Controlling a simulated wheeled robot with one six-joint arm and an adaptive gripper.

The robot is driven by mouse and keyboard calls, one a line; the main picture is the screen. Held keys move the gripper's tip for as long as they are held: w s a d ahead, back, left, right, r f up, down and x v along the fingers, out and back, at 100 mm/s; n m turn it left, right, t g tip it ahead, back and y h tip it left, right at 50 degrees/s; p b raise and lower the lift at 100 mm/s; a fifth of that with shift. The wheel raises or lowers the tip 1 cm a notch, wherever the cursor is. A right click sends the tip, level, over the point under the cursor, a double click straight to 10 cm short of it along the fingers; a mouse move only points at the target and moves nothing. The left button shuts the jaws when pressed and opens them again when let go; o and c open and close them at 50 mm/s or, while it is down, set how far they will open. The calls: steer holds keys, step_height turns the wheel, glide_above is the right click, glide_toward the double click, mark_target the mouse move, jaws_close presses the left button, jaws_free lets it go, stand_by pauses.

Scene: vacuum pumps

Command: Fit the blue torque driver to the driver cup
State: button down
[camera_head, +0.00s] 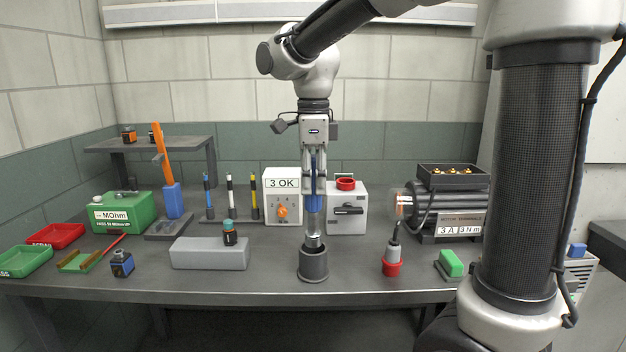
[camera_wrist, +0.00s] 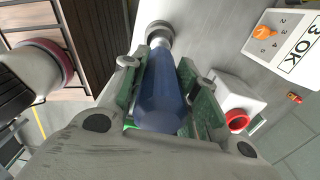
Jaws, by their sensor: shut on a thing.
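The blue torque driver (camera_head: 313,203) is upright in my gripper (camera_head: 314,188), which is shut on its blue handle. Its grey metal lower end points down over the grey driver cup (camera_head: 313,268) near the table's front edge. The lower end overlaps the cup's rim in the head view; I cannot tell how far inside it is. In the wrist view the blue handle (camera_wrist: 165,88) lies between my two green-padded fingers, with a round grey end (camera_wrist: 160,34) beyond it. The cup's inside is hidden.
A grey block (camera_head: 210,255) with a small dark bottle stands left of the cup. A red-based driver (camera_head: 392,262) stands to the right. A selector box (camera_head: 283,197) and a switch box (camera_head: 347,212) stand behind. The table around the cup is clear.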

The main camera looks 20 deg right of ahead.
mark_target(313, 156)
steer(key=shift+f, duration=0.15)
stand_by(0.3)
steer(key=shift+f, duration=3.7)
steer(key=c, duration=1)
jaws_free()
step_height(313, 156, up, 12)
steer(key=shift+f, duration=0.1)
